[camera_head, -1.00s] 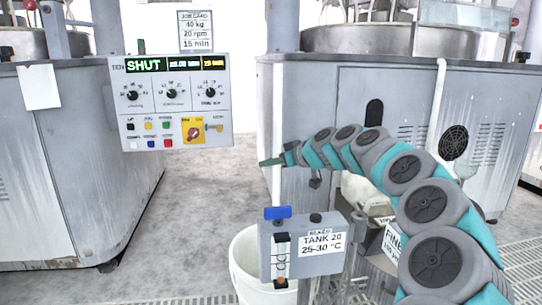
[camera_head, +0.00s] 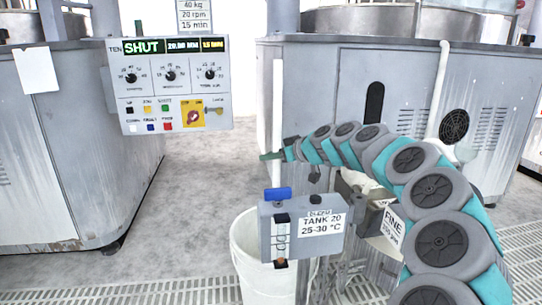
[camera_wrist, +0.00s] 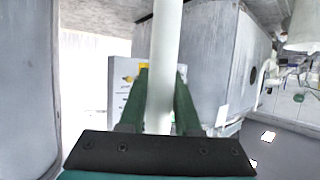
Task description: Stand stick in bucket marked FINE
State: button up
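The stick (camera_head: 277,105) is long, thin and white, and stands roughly upright in my gripper (camera_head: 272,157). In the wrist view it rises between the two green fingers of my gripper (camera_wrist: 162,75), which close on its sides; its lower part is hidden behind the palm. A sign reading FINE (camera_head: 393,225) shows at the lower right, partly hidden by my arm. A white bucket (camera_head: 243,250) stands at the lower middle, partly behind a grey box. I cannot see a marking on this bucket. The stick's lower end is above the bucket, apart from it.
The grey box marked TANK 20 (camera_head: 305,228) stands beside the bucket. Grey polishing machines stand left (camera_head: 60,190) and right (camera_head: 340,80). A control panel (camera_head: 170,85) reads SHUT. Grey floor (camera_head: 205,180) lies open between the machines; a floor grating (camera_head: 190,295) runs along the front.

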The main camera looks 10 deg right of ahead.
jog(key=o, duration=0.5)
jog(key=v, duration=0.7)
jog(key=shift+s+d+p, duration=0.2)
jog(key=shift+s+p, duration=0.1)
jog(key=shift+p, duration=0.1)
jog(key=shift+r, duration=0.1)
jog(key=shift+d+r, duration=0.1)
jog(key=shift+r, duration=0.05)
